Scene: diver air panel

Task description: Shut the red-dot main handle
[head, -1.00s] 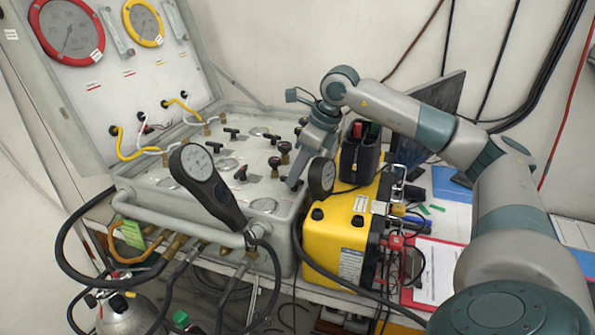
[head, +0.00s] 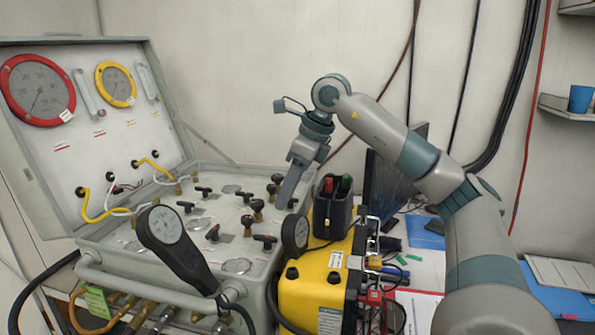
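The grey air panel (head: 160,240) lies in an open case with several black T-shaped handles and knobs, such as one handle (head: 265,240) near its front right. My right gripper (head: 281,204) points down at the panel's right side, close to the black knobs (head: 257,206). It is seen edge-on, so I cannot tell its finger gap or whether it touches anything. It partly hides the handles behind it. My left gripper is out of view.
A yellow case (head: 320,285) with a black holder (head: 333,212) stands right beside the panel, under my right arm.

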